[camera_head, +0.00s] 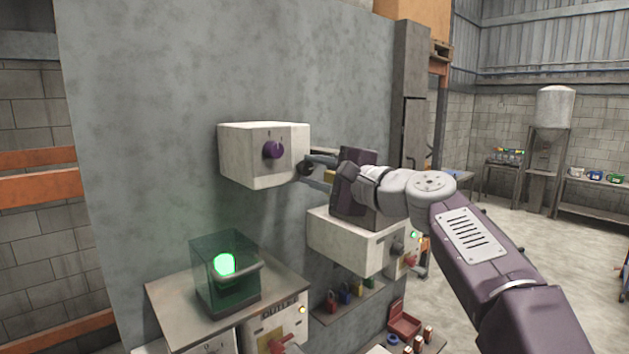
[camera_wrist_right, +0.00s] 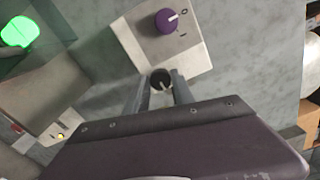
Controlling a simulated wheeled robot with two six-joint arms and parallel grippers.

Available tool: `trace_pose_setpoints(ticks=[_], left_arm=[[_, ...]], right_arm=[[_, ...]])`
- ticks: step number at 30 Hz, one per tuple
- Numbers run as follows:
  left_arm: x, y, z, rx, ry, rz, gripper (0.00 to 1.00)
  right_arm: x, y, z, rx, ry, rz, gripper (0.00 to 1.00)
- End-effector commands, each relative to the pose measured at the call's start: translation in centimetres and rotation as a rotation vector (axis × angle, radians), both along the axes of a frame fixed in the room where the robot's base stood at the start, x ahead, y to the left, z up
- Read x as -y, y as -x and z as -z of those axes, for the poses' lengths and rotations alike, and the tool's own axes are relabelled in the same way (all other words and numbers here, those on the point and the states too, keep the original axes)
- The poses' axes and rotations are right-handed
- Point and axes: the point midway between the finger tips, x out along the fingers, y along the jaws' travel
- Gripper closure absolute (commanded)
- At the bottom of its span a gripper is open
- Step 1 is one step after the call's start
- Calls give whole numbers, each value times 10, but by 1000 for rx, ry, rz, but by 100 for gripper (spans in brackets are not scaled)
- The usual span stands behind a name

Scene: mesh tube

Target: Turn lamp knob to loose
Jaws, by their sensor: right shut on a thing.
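A white control box (camera_head: 250,160) is fixed to the grey wall panel. It has a purple knob (camera_head: 273,150) with marks around it, and nothing touches that knob. The purple knob also shows in the right wrist view (camera_wrist_right: 166,21) with a pale pointer line. A dark round knob (camera_wrist_right: 160,76) sits lower on the same box. My right gripper (camera_wrist_right: 161,92) is shut on the dark knob, with one finger on each side. In the head view the gripper (camera_head: 312,172) reaches it from the right. A green lamp (camera_head: 224,264) glows inside a clear case. My left gripper is not in view.
A second white box (camera_head: 345,245) projects from the panel beneath my right gripper. The lamp case (camera_head: 205,290) stands on a ledge (camera_head: 172,295) lower left. Padlocks (camera_head: 345,297) and a red case (camera_head: 404,322) lie below. Open floor lies to the right.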

Motion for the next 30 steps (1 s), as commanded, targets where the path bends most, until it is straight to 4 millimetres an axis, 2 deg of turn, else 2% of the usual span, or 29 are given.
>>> trace_pose_setpoints(ticks=[3,12,30], left_arm=[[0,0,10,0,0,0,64],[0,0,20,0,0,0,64],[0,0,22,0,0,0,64]], right_arm=[[0,0,3,47,63,1,100],[0,0,2,132,181,0,100],[0,0,1,161,222,0,100]])
